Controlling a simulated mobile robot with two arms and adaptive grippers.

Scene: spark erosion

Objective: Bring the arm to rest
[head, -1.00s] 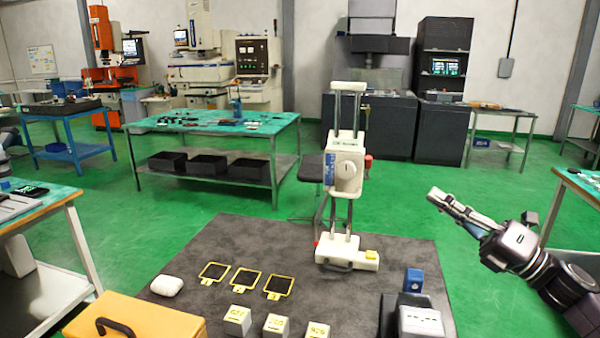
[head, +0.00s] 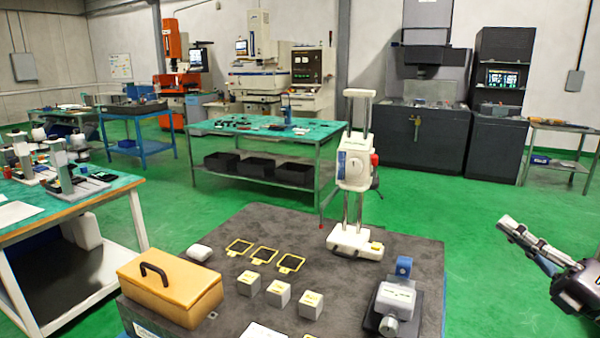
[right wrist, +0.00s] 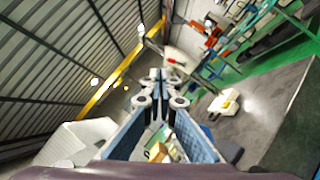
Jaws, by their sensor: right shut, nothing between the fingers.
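My right gripper (head: 522,232) is at the right edge of the head view, held up over the green floor, to the right of the dark work table (head: 420,250). Its fingers are together and hold nothing. In the right wrist view the two fingers (right wrist: 160,82) meet in the middle of the picture with nothing between them. My left gripper is not in view. The rest of my right arm is mostly cut off by the picture's edge.
The dark table carries a white column instrument (head: 356,170), a grey vise-like device (head: 394,300), several grey blocks (head: 278,293), yellow frames (head: 264,256) and an orange case (head: 175,285). A green-topped bench (head: 265,130) stands behind. Green floor (head: 470,215) is clear between table and gripper.

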